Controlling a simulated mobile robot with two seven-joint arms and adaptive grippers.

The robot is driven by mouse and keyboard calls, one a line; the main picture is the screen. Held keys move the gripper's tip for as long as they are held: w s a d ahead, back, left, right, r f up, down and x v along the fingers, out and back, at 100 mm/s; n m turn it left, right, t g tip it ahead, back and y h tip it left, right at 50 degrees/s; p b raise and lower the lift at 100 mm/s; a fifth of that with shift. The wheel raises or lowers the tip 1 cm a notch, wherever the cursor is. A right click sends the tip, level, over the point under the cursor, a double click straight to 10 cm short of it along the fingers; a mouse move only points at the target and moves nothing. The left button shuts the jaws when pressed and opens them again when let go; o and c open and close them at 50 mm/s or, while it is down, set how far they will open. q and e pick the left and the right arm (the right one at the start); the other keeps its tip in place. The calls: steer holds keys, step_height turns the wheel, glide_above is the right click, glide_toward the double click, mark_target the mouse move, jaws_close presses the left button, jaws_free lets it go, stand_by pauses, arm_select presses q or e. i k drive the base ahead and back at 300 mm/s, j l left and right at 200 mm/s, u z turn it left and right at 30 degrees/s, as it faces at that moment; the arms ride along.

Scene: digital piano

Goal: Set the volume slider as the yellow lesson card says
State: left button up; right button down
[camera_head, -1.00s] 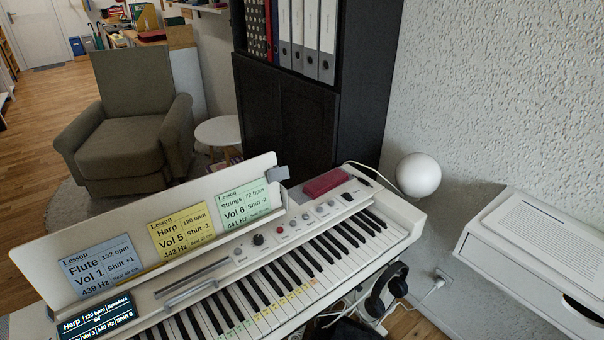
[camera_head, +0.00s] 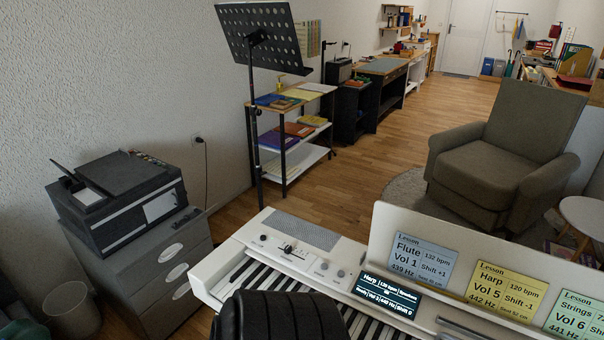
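The yellow lesson card (camera_head: 506,293) stands on the piano's music rest and reads Harp, 120 bpm, Vol 5, Shift -1, 442 Hz. The digital piano's display (camera_head: 387,293) is lit and shows Harp, 120 bpm; its volume digit is too small to read surely. A small control with a dark knob (camera_head: 288,249) sits on the left panel; I cannot tell whether it is the volume slider. A long grey slot (camera_head: 478,329) lies right of the display, partly cut off by the frame. Neither gripper is in view.
A blue card (camera_head: 421,262) and a green card (camera_head: 574,315) flank the yellow one. A black ribbed object (camera_head: 290,318) hides some keys. A printer (camera_head: 118,200) on drawers and a music stand (camera_head: 268,35) are left. An armchair (camera_head: 497,165) stands behind.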

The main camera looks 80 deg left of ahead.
mark_target(289, 248)
steer(key=u, duration=2.65)
